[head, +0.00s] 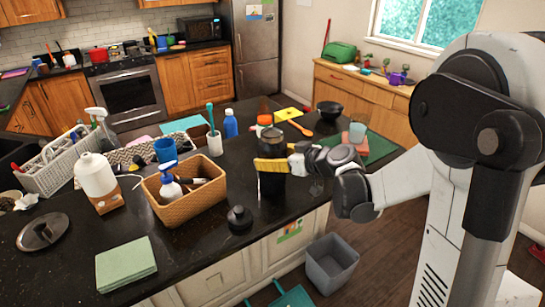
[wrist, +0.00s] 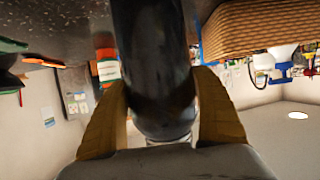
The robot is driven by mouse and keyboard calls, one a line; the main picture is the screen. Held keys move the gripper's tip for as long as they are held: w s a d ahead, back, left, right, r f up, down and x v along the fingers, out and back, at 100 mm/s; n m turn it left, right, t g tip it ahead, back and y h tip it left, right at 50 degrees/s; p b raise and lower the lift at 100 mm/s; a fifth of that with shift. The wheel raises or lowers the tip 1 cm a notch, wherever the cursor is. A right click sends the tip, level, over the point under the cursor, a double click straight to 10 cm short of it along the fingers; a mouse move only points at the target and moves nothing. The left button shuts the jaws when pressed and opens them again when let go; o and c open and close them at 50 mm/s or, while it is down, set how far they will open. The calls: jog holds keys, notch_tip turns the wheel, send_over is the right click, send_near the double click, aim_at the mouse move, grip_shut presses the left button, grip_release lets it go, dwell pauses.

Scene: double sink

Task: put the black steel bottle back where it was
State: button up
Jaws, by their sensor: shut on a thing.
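The black steel bottle (wrist: 152,60) stands between the two yellow fingers of my gripper (wrist: 160,118) in the wrist view, which is turned upside down. The fingers are shut on the bottle's sides. In the head view my gripper (head: 272,165) is over the island counter, right of the wicker basket. The dark body of the bottle (head: 271,188) shows below the yellow finger, looking upright. I cannot tell whether its base touches the counter.
The wicker basket (head: 188,207) with a spray bottle is left of my gripper. A small black round object (head: 240,217) lies on the counter in front. A blue bottle (head: 231,124) and a black bowl (head: 329,110) stand behind. A grey bin (head: 331,261) is on the floor.

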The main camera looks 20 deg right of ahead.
jog(key=o, duration=1.4)
jog(key=shift+f, duration=0.1)
jog(key=shift+o, duration=0.2)
jog(key=shift+s+d+r, duration=0.1)
jog(key=shift+s+r, duration=0.05)
jog(key=shift+r, duration=0.1)
jog(key=p+v, duration=0.2)
jog(key=v, duration=0.9)
jog(key=s+a+m+g+h, duration=0.2)
jog(key=s+a+g, duration=0.2)
jog(key=s+a, duration=0.45)
jog(key=s+d+f+m+h, duration=0.1)
jog(key=s+d+m+h, duration=0.2)
jog(key=s, duration=0.9)
jog(key=shift+f+m+g+h, duration=0.3)
jog(key=shift+m+h, duration=0.1)
jog(key=shift+h, duration=0.4)
jog(key=shift+d, duration=0.1)
